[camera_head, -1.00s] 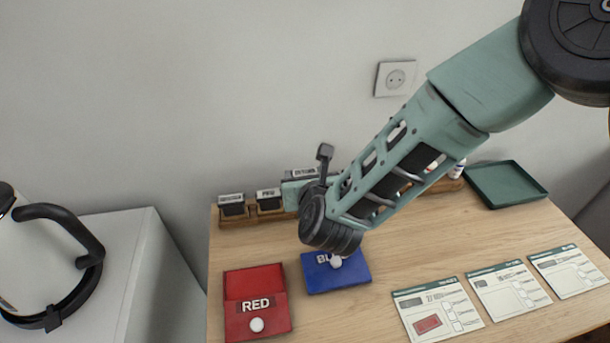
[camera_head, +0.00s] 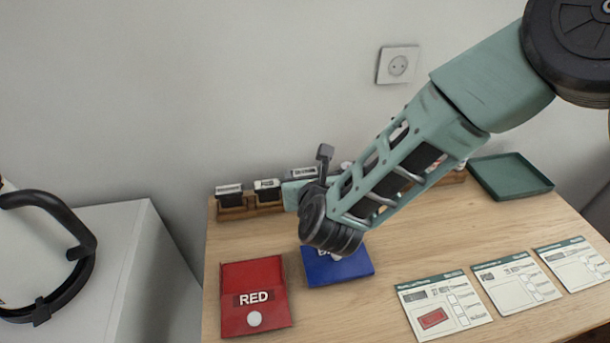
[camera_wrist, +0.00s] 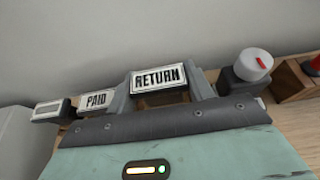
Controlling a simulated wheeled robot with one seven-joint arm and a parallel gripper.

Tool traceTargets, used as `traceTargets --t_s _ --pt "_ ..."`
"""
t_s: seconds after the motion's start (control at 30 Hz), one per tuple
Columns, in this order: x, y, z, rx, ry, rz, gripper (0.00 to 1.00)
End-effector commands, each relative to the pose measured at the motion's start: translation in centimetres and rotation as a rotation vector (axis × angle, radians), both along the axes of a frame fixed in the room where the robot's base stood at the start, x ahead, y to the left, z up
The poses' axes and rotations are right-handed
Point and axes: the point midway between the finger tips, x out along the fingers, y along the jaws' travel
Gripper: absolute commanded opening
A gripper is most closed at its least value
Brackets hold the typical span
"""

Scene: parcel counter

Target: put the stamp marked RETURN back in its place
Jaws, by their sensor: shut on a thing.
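The RETURN stamp (camera_wrist: 158,76) is between the two fingers of my gripper (camera_wrist: 162,92) in the wrist view, its label upright and readable. My gripper is shut on it. In the head view the stamp's label (camera_head: 302,173) shows at the back of the counter, by the wooden rack (camera_head: 250,211); my arm hides most of the gripper. The PAID stamp (camera_wrist: 96,100) is in the rack just left of RETURN, and another stamp (camera_wrist: 51,110) is farther left. I cannot tell whether the RETURN stamp touches the rack.
A white round-topped item (camera_wrist: 250,66) with a red mark stands right of the gripper. A red pad (camera_head: 254,285) and a blue pad (camera_head: 338,270) lie in front of the rack. Several cards (camera_head: 443,305) lie at right. A green tray (camera_head: 510,176) sits at back right.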

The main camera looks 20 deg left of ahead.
Motion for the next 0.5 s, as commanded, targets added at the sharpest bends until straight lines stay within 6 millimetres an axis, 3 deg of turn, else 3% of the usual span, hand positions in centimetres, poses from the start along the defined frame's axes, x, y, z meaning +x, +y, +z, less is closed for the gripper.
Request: traceTargets --t_s 0.5 --pt "0.0 0.0 -1.5 0.000 0.000 0.000 0.00"
